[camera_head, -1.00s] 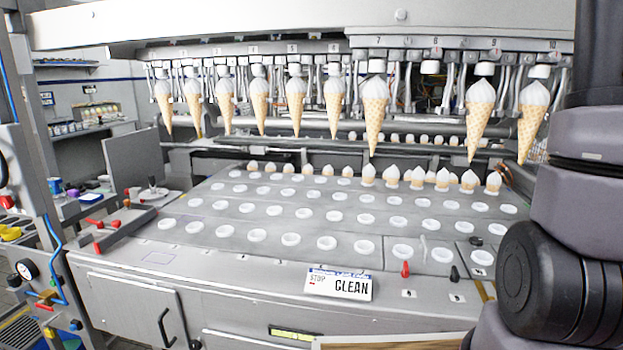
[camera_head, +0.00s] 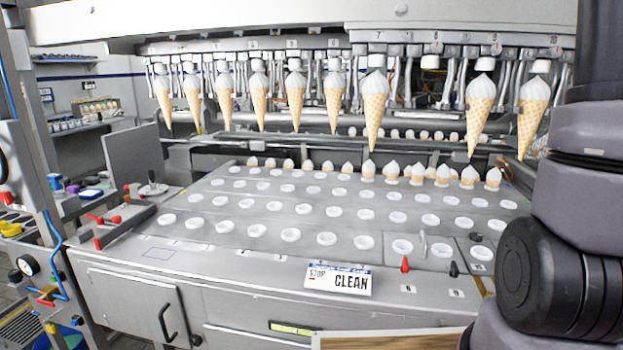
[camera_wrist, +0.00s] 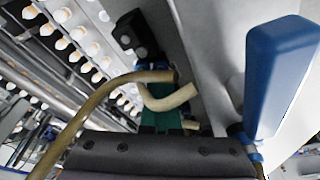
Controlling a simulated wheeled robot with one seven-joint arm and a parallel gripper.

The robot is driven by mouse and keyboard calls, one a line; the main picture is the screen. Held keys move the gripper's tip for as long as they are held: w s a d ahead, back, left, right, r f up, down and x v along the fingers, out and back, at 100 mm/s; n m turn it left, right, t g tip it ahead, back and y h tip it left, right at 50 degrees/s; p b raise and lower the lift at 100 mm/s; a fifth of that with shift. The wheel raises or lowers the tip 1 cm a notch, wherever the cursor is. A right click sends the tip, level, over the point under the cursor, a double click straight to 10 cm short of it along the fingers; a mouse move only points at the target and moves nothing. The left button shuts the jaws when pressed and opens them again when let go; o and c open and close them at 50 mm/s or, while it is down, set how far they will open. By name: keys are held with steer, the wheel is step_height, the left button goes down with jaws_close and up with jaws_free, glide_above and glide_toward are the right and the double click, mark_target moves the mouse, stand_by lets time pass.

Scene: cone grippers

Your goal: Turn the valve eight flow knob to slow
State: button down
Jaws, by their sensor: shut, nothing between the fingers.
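The numbered valve row runs along the top of the machine in the head view. The valve eight station (camera_head: 430,67) shows a white cap with no cone under it. I cannot tell which part is its flow knob. A red knob (camera_head: 405,264) and a black knob (camera_head: 454,269) stand on the front right panel, above small label plates too small to read surely. In the wrist view, my gripper (camera_wrist: 155,152) shows as a dark body along the bottom edge; it is shut and empty, and its fingertips are not clear. My gripper is out of the head view.
In the wrist view, a blue handle (camera_wrist: 280,70) stands close on the right, and a tan hose (camera_wrist: 100,98) curves in front of my gripper. A black block (camera_wrist: 135,35) sits beyond.

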steer(key=shift+s+a, duration=0.4)
steer(key=shift+a, duration=0.15)
steer(key=shift+s+d, duration=0.1)
steer(key=shift+s, duration=0.05)
steer(key=shift+s+d, duration=0.1)
steer(key=shift+s, duration=0.05)
steer(key=w+a+v, duration=0.1)
steer(key=v, duration=0.4)
steer(key=shift+d+r, duration=0.15)
steer(key=shift+r, duration=0.4)
steer(key=shift+s, duration=0.1)
